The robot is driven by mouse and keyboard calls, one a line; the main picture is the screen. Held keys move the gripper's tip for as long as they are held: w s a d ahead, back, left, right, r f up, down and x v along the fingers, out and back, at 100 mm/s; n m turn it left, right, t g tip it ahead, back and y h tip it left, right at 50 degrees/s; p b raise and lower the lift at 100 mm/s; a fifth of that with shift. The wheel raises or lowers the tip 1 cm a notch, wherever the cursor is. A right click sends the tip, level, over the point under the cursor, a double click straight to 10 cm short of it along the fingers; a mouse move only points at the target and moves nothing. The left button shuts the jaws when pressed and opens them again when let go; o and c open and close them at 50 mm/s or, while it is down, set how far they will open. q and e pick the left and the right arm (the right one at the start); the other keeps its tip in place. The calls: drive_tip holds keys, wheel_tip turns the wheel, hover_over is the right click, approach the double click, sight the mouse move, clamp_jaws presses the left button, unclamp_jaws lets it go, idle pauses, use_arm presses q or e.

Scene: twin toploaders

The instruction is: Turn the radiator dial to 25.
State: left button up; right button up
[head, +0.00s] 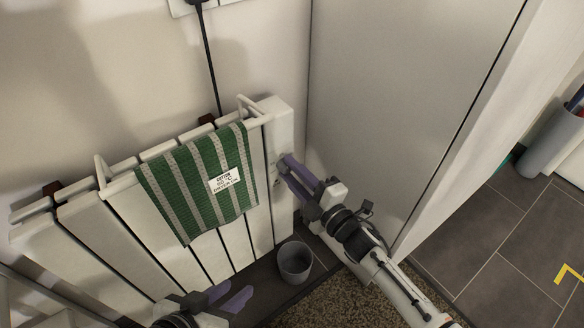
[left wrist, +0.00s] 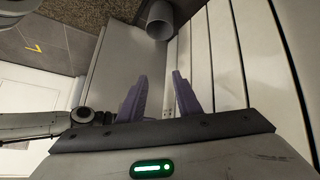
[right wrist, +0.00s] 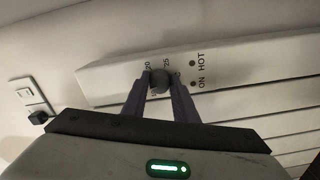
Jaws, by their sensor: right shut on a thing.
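The white radiator (head: 232,238) stands against the wall at the left in the head view. Its control end panel (head: 281,130) is on the right side. In the right wrist view the dial (right wrist: 159,80) is a dark round knob with the marks 20 and 25 printed beside it. My right gripper (right wrist: 160,90) is shut on the dial, one finger on each side; it also shows in the head view (head: 287,170). The dial's pointer cannot be made out. My left gripper (left wrist: 158,95) is open and empty, low in front of the radiator (head: 230,298).
A striped green towel (head: 187,195) with a white label hangs on the radiator's rail. A grey bin (head: 295,262) stands on the floor below my right gripper. A tall white panel (head: 390,100) rises close on the right. A socket and cord are on the wall.

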drive_tip(key=m+p, duration=0.1)
drive_tip(key=m, duration=0.4)
drive_tip(key=shift+m+p, duration=0.3)
drive_tip(key=shift+p, duration=0.05)
drive_tip(key=m+p, duration=0.1)
drive_tip(key=m, duration=0.3)
drive_tip(key=shift+f, duration=0.1)
drive_tip(key=m, duration=0.4)
drive_tip(key=shift+s+a, duration=0.1)
drive_tip(key=m, duration=0.3)
drive_tip(key=shift+m, duration=0.3)
drive_tip(key=m, duration=0.3)
drive_tip(key=shift+f+m, duration=0.1)
drive_tip(key=shift+m, duration=0.2)
drive_tip(key=shift+a+m, duration=0.1)
drive_tip(key=shift+m, duration=0.8)
drive_tip(key=m+b, duration=0.1)
drive_tip(key=m, duration=0.1)
drive_tip(key=shift+m, duration=0.9)
use_arm(q)
drive_tip(key=shift+s+a+r+n+t, duration=0.15)
drive_tip(key=shift+a+r+n+t, duration=0.25)
drive_tip(key=shift+r, duration=0.4)
